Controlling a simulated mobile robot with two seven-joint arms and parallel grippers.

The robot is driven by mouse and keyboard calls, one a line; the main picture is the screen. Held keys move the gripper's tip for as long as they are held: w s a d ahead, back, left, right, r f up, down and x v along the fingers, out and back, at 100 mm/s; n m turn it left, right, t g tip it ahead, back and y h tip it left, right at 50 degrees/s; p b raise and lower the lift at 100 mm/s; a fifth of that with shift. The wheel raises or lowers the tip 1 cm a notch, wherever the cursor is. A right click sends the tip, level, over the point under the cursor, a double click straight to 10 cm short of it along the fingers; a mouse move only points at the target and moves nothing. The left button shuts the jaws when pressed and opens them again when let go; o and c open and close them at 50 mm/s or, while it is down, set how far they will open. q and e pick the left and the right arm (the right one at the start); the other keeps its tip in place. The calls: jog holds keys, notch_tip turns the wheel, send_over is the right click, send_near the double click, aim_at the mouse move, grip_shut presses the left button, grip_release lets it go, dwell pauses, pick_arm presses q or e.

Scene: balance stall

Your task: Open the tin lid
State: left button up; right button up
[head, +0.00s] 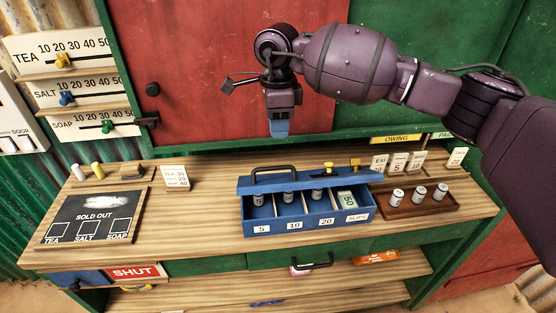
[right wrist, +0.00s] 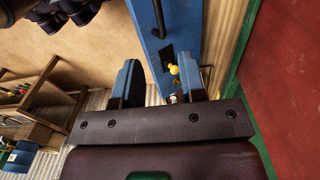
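The blue tin (head: 262,226) stands on the counter with its labelled front compartments exposed, holding small rolls and a green slip. Its blue lid (head: 309,181) shows as a strip above the back of the compartments, with a dark handle (head: 274,168) and a yellow catch (head: 329,165). The lid looks raised, but its exact angle is unclear. My right gripper (head: 280,128) hangs above and behind the tin, apart from it. In the right wrist view its two fingers (right wrist: 160,88) are spread, with the lid (right wrist: 152,42) and a yellow knob (right wrist: 173,69) beyond them. My left gripper is out of view.
A brown tray (head: 424,209) with several rolls stands right of the tin, with price cards behind it. A sold-out board (head: 72,219) lies at the left. Counter between board and tin is mostly clear. A red panel (head: 195,80) rises behind.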

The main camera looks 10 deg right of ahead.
notch_tip(320, 180, down, 11)
jog(key=shift+r+p, duration=0.1)
jog(key=shift+p, duration=0.75)
grip_shut()
